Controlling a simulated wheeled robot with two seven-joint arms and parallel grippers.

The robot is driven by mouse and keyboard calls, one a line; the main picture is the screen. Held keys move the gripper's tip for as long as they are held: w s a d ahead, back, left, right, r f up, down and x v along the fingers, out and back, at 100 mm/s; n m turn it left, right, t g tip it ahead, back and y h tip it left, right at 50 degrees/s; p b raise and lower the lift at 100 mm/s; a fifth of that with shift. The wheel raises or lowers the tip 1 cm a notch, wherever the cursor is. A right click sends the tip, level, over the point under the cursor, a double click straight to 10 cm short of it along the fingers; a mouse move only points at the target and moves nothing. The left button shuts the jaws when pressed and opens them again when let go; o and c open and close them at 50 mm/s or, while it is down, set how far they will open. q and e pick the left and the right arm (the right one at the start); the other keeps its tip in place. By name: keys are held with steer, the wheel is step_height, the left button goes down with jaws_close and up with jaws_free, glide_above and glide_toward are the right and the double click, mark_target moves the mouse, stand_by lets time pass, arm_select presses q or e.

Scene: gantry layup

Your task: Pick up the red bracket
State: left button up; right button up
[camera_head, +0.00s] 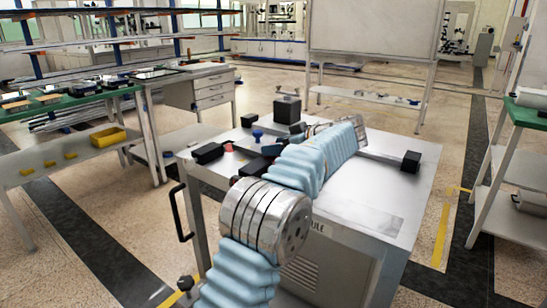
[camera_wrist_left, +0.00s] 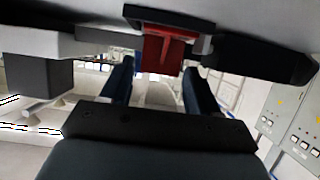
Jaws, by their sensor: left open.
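The red bracket (camera_wrist_left: 162,52) shows at the upper middle of the wrist view, seated against a dark holder (camera_wrist_left: 170,18). In the head view only a small red patch of the bracket (camera_head: 229,147) shows beside a black block. My left gripper (camera_wrist_left: 157,76) is open, with its two dark blue fingers apart. The bracket appears between and beyond the fingertips; I cannot tell any contact. In the head view my left gripper (camera_head: 243,157) is low over the table, partly hidden by my arm. My right gripper is not in view.
The pale worktable (camera_head: 370,200) carries black blocks (camera_head: 209,153) (camera_head: 410,161), a blue part (camera_head: 257,134) and a dark box (camera_head: 287,108). Its right and front top are mostly clear. A green-topped bench (camera_head: 70,107) with a yellow bin (camera_head: 108,136) stands left, and a shelf rack (camera_head: 520,165) right.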

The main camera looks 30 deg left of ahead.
arm_select(q)
steer(key=c, duration=1)
steer(key=shift+r, duration=0.1)
